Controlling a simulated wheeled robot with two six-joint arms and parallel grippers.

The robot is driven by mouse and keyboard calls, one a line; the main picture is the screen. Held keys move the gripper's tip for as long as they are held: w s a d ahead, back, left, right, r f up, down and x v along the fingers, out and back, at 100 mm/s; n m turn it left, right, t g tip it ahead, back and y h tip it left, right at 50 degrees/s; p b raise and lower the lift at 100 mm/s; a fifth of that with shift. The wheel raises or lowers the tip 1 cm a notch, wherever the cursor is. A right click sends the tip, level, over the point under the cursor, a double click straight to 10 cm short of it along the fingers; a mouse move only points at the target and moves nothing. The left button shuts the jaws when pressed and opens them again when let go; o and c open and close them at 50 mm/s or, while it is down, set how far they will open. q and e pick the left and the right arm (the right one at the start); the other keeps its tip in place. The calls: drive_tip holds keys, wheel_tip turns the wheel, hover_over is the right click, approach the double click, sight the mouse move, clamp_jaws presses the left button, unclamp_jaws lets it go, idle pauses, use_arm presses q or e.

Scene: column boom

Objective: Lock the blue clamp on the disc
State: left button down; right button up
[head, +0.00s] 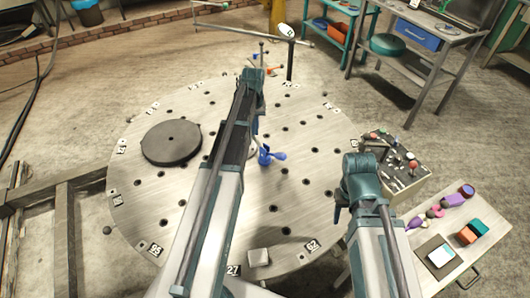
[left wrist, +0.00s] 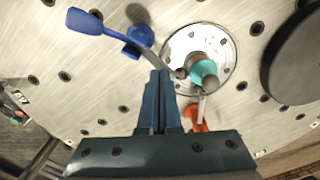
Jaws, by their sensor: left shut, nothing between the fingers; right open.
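The blue clamp (head: 265,157) stands on the round perforated table in the head view. In the left wrist view its blue handle (left wrist: 97,22) stretches out to the left, away from the pale metal disc (left wrist: 185,45). A grey bar runs from the handle toward the disc's edge. A teal and brown post stands on the disc. My left gripper (left wrist: 159,73) is shut and empty, its tips by the grey bar; I cannot tell whether they touch. In the head view my left arm hides its fingers and the disc. My right gripper (head: 338,212) is open, over the table's right edge.
An orange clamp (left wrist: 199,117) is beside the disc. A dark round plate (head: 171,142) lies on the table at left. A metal block (head: 258,257) sits at the front edge. A tool box (head: 405,180) and a small side table (head: 465,275) stand at right.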

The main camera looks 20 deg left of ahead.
use_arm(q)
drive_tip(key=shift+f, duration=0.15)
drive_tip(key=shift+w+a+f+b, duration=0.1)
drive_tip(key=shift+a+f+b, duration=0.1)
drive_tip(key=shift+f+b, duration=0.85)
drive_tip(key=shift+w+a+f+b, duration=0.1)
drive_tip(key=shift+a+f+b, duration=0.05)
drive_tip(key=shift+f+b, duration=0.8)
drive_tip(key=shift+s+r, duration=0.1)
drive_tip(key=shift+r, duration=0.2)
wheel_tip(320, 180, up, 7)
drive_tip(key=p, duration=0.7)
